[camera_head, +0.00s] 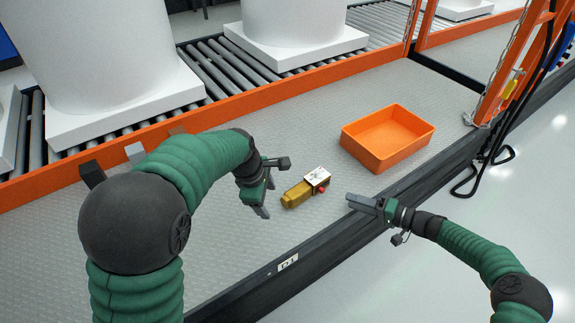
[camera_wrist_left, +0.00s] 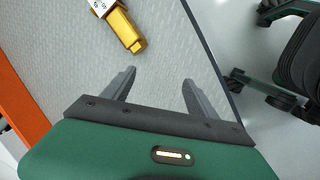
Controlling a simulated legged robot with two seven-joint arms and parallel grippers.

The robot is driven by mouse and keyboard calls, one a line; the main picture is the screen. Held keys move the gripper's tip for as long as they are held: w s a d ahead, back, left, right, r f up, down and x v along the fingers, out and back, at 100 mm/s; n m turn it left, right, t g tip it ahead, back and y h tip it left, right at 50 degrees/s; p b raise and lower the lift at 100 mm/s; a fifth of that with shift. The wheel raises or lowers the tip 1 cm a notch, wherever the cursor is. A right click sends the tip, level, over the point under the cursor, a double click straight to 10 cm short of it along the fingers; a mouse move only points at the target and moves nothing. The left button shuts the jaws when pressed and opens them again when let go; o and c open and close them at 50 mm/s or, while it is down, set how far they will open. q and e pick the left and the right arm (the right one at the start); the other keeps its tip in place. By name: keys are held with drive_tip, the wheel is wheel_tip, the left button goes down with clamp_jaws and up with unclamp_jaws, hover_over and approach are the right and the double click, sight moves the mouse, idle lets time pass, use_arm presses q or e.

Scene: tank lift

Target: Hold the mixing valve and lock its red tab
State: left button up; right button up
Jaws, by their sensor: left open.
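The mixing valve (camera_head: 304,189) lies on the grey textured platform, with a yellow body, a white top plate and a small red tab (camera_head: 322,190) on its right side. In the left wrist view the valve (camera_wrist_left: 124,28) is at the top, cut off by the frame edge, and its red tab is not seen. My left gripper (camera_head: 276,186) is open and empty, just left of the valve and apart from it. Its two fingers (camera_wrist_left: 158,85) show spread in the left wrist view. My right gripper (camera_head: 352,200) is right of the valve, apart from it; its finger gap is not clear.
An orange bin (camera_head: 372,152), empty, stands on the platform behind and right of the valve. A dark rail (camera_head: 320,255) edges the platform in front. An orange-edged roller conveyor with white tanks (camera_head: 100,60) runs behind. Black cables (camera_head: 492,160) hang at the right. The platform around the valve is clear.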

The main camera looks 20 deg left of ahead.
sight(301, 188)
use_arm(q)
drive_tip(key=w+d+r+n+h, duration=0.1)
drive_tip(key=w+d+r+n, duration=0.25)
drive_tip(key=w+n, duration=0.65)
drive_tip(key=shift+t, duration=0.3)
drive_tip(key=x, duration=1.6)
drive_tip(key=shift+a+f, duration=0.1)
drive_tip(key=shift+f, duration=0.05)
clamp_jaws()
